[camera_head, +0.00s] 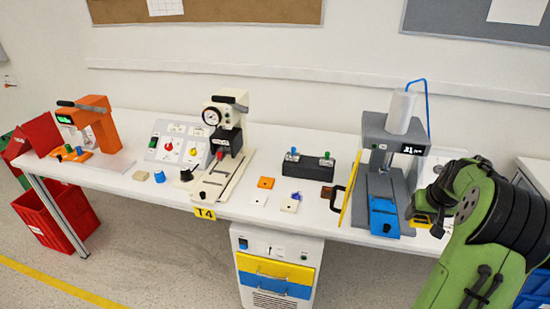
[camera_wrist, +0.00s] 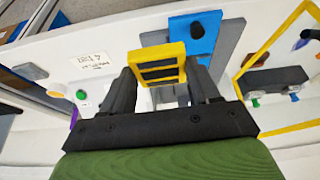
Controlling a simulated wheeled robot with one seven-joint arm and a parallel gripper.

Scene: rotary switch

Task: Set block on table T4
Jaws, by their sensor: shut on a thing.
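My gripper (camera_wrist: 160,76) is shut on a yellow block (camera_wrist: 161,50) with dark stripes, seen between the two dark fingers in the wrist view. In the head view the block (camera_head: 421,220) is a small yellow and black patch at the right, partly hidden by my green arm. It is over or near the right front part of the white table T4 (camera_head: 330,222), right of the press's blue part. I cannot tell whether the block touches the table. A yellow T4 label (camera_head: 204,213) is on the table's front edge.
A grey press (camera_head: 394,150) with a blue front part (camera_head: 384,215) stands left of my gripper. A black box with levers (camera_head: 307,164), a gauge press (camera_head: 226,125) and a control panel (camera_head: 178,146) stand farther left.

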